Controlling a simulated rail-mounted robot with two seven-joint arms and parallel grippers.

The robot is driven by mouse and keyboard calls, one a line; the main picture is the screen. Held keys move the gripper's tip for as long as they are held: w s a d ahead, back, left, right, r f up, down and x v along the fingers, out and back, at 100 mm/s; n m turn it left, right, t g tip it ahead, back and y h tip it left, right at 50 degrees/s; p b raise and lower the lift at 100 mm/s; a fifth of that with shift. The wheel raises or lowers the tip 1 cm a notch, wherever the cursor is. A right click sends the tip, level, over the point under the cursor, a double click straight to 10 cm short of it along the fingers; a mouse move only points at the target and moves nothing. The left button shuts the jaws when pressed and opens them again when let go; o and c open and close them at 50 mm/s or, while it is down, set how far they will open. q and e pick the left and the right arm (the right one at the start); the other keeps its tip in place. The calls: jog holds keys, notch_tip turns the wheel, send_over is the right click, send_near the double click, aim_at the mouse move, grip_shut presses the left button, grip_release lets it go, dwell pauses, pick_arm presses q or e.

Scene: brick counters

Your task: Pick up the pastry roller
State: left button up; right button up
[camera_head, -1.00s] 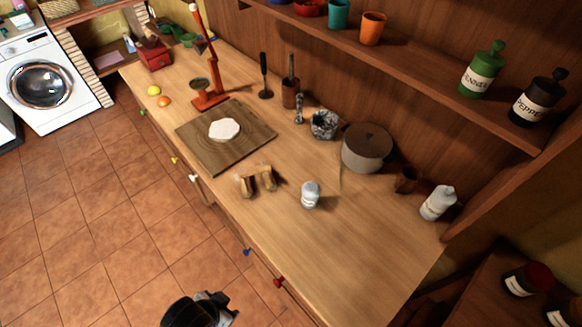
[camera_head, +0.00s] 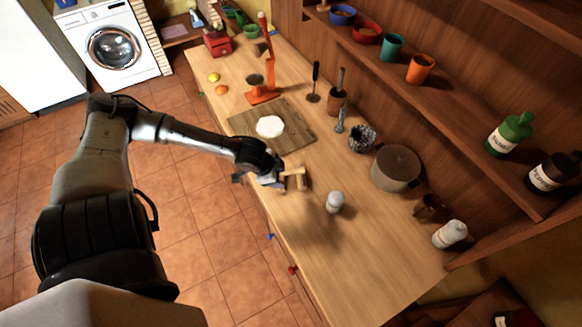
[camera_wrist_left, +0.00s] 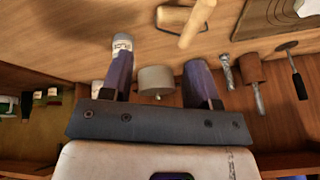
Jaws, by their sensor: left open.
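The pastry roller (camera_head: 295,178) is a pale wooden tool with a thick cylinder and a bent frame. It lies on the wooden counter near the front edge, just below the cutting board. In the left wrist view the pastry roller (camera_wrist_left: 196,22) shows at the top, beyond and between the fingertips' directions, nearer the right finger. My left gripper (camera_head: 272,181) is at the roller's left side, partly covering it; whether they touch I cannot tell. In the left wrist view my left gripper (camera_wrist_left: 160,58) has its fingers wide apart with nothing between them. My right gripper is not in view.
The cutting board (camera_head: 297,136) holds white dough (camera_head: 269,127). A white-and-grey shaker (camera_head: 334,203) stands right of the roller, and a lidded pot (camera_head: 396,167) farther right. An orange press (camera_head: 262,93) stands behind the board. The counter's front right is clear.

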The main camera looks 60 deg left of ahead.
pick_arm(q)
jog(key=w+a+r, duration=0.2)
jog(key=a+r, duration=0.1)
jog(key=a, duration=0.1)
send_near(292, 170)
jog(key=x, duration=0.3)
jog(key=shift+d, duration=0.2)
jog(key=shift+x, duration=3.2)
jog(key=shift+a+f, duration=0.1)
jog(key=shift+a, duration=0.05)
grip_shut()
